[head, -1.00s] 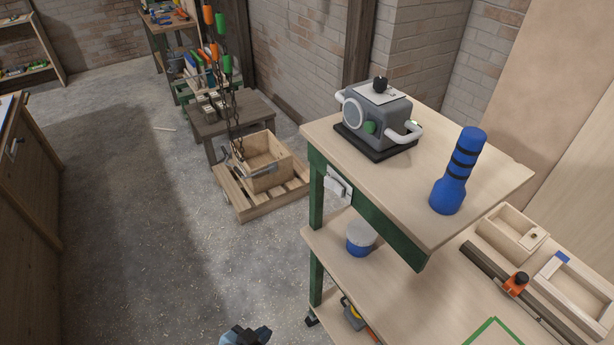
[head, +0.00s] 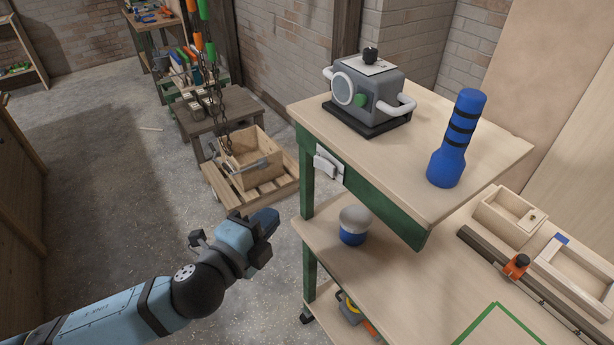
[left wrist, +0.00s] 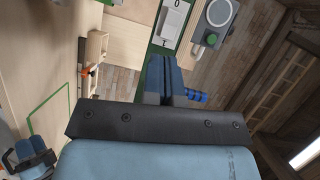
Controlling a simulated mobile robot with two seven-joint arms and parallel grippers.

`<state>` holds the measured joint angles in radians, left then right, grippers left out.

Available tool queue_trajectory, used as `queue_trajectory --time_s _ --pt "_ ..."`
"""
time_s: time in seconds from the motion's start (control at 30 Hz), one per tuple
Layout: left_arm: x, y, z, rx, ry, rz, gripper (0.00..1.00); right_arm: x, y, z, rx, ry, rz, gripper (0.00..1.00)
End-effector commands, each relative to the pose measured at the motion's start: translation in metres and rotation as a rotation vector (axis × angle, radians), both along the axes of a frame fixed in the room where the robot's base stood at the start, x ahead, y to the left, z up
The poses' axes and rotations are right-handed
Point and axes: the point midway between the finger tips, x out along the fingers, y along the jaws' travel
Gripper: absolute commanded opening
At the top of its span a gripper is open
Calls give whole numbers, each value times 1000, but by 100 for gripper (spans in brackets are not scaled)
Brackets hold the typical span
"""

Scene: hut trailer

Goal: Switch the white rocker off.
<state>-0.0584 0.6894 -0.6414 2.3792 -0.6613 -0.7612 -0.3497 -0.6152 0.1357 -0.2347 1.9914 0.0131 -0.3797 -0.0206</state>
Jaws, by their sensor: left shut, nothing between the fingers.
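The white rocker (head: 328,165) is on the end of the green frame under the raised tabletop in the head view. Its white plate also shows at the top of the left wrist view (left wrist: 174,22), with a dark "0" mark. I cannot tell its tilt. My left gripper (head: 270,222) is shut and empty, in the air left of and below the rocker, apart from it. Its closed blue fingers show in the left wrist view (left wrist: 165,75), pointing up toward the plate. My right gripper does not show in the head view.
A grey machine (head: 372,92) and a blue flashlight (head: 456,140) stand on the raised top. A wooden crate (head: 252,152) sits on a pallet beyond. The floor between is clear.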

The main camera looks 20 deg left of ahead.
Motion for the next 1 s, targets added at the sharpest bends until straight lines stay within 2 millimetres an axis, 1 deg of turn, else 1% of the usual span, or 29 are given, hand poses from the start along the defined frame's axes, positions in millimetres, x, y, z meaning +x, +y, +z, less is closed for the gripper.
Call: queue_trajectory --time_s 0.03,0.1,0.17,0.47,0.57,0.67,0.77,1.0 --pt "-1 1 8 45 -43 -4 0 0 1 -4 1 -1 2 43" --pt "-2 3 17 83 -79 -2 0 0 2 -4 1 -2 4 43" --pt "-3 3 21 99 -94 -1 0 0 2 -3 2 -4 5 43" --pt "-2 3 23 101 -95 0 0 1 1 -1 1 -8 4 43" --pt "2 2 23 101 -96 1 0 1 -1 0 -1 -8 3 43" --pt "12 0 24 101 -97 2 0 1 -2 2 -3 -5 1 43" --pt "29 -4 26 100 -97 1 0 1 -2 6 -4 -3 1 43" --pt "80 -17 26 100 -97 1 0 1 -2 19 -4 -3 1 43"
